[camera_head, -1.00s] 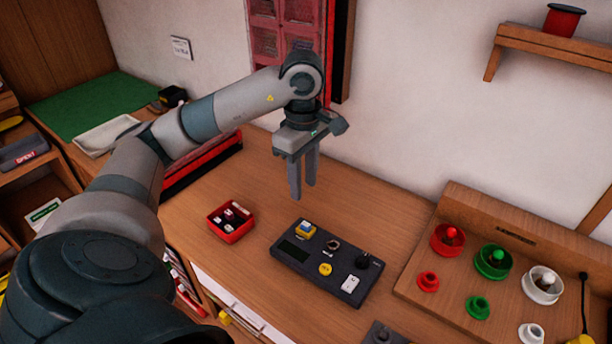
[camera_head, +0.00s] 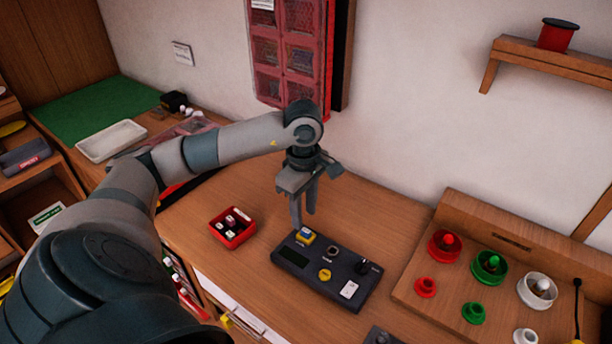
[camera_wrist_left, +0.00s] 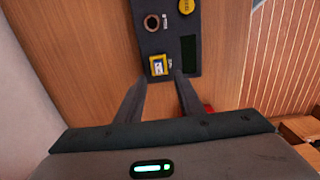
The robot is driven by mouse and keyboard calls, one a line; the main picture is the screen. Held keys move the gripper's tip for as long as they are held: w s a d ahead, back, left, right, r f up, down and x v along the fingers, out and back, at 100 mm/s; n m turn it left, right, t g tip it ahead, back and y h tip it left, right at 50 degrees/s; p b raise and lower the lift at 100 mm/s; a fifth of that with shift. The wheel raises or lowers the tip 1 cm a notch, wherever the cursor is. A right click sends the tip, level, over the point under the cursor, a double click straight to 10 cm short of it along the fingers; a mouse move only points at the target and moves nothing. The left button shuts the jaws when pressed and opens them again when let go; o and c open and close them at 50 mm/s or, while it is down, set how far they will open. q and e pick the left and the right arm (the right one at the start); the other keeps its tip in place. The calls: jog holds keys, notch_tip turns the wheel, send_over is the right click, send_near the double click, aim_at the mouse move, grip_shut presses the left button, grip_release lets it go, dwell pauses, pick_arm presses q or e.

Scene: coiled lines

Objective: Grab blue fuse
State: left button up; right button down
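The blue fuse (camera_head: 307,234) shows as a small blue-topped piece in a yellow square socket at the upper left of a dark control panel (camera_head: 340,268). In the left wrist view the yellow socket with its blue and white piece (camera_wrist_left: 158,66) lies just beyond my fingertips, roughly between their lines. My left gripper (camera_head: 303,218) points down above the fuse, with its fingers apart and nothing between them. The gap (camera_wrist_left: 160,82) shows in the left wrist view too. I cannot tell its exact height above the fuse. My right gripper is not in view.
A red box (camera_head: 232,228) with small parts stands left of the panel. A wooden board (camera_head: 420,290) with red, green and white round pieces is at the right. A black knob (camera_head: 363,267) rises from the panel. Bare table lies behind the panel.

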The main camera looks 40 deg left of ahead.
aim_at(305, 230)
pick_arm(q)
jog(key=shift+f+p, duration=0.7)
jog(key=shift+p, duration=0.1)
notch_tip(305, 230, down, 3)
jog(key=shift+r+p, duration=0.1)
jog(key=shift+p, duration=0.7)
jog(key=shift+w+f, duration=0.1)
jog(key=shift+f, duration=0.4)
grip_shut()
